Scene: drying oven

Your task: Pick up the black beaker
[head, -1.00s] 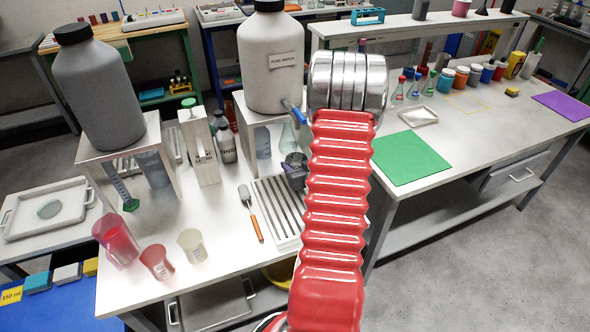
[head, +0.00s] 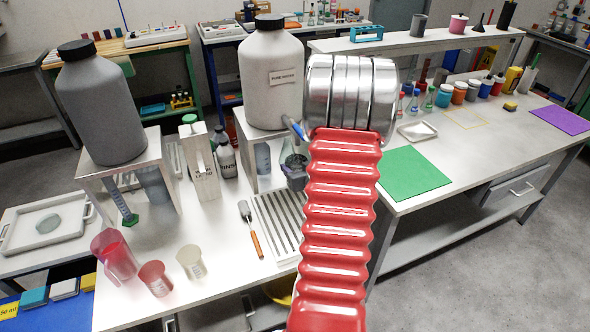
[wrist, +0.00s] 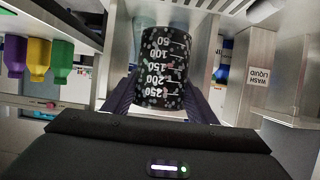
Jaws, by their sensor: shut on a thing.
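The black beaker (wrist: 165,67) has white measuring marks and stands large in the middle of the wrist view. Its marks run from 50 at the picture's top to 250 at the bottom. My gripper (wrist: 164,100) is shut on it, with a dark finger at each side. In the head view my red and silver arm covers most of the area around the gripper. A small dark shape (head: 296,177) shows just left of the arm, and I cannot tell which part is beaker or gripper.
The pure water bottle (head: 272,80) stands on a white stand left of my arm. The wash liquid box (wrist: 252,82) is close on the right in the wrist view. A slatted rack (head: 277,221) and a spatula (head: 250,230) lie on the bench. The green mat (head: 414,174) is clear.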

